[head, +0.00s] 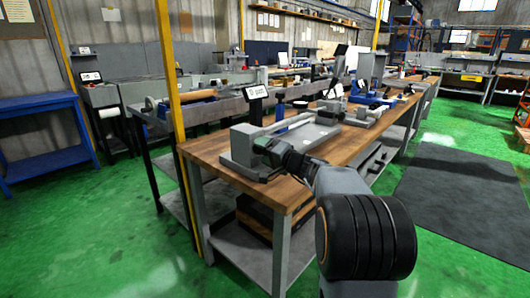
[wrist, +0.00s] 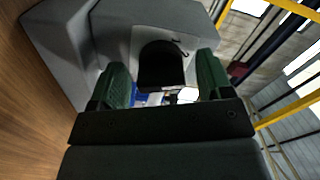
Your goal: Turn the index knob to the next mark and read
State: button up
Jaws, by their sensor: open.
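The index knob (wrist: 160,68) is a dark, round-topped piece in front of a pale plate on a grey housing (wrist: 65,40) in the wrist view. My gripper (wrist: 162,75) is open, with one green fingertip on each side of the knob and a gap on both sides. I cannot tell how deep the knob sits between the fingers. A small dark curved mark (wrist: 180,47) shows on the pale plate; no numbers are legible. In the head view my gripper (head: 264,149) is at the left end of the grey grinder (head: 312,138), and the knob is hidden.
The grinder stands on a wooden-topped bench (head: 215,150). A small display on a stand (head: 257,92) is behind it, its text too small to read. A yellow post (head: 172,90) rises at the bench's left corner. Green floor and a dark mat (head: 460,195) lie open at right.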

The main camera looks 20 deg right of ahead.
jog(key=c, duration=0.9)
jog(key=shift+m, duration=0.4)
jog(key=m+b, duration=0.1)
jog(key=m, duration=0.2)
jog(key=shift+r+m, duration=0.1)
jog(key=shift+m, duration=0.3)
jog(key=shift+m+p, duration=0.3)
jog(key=shift+m, duration=1.8)
jog(key=o, duration=0.9)
jog(key=shift+s+d+r, duration=0.1)
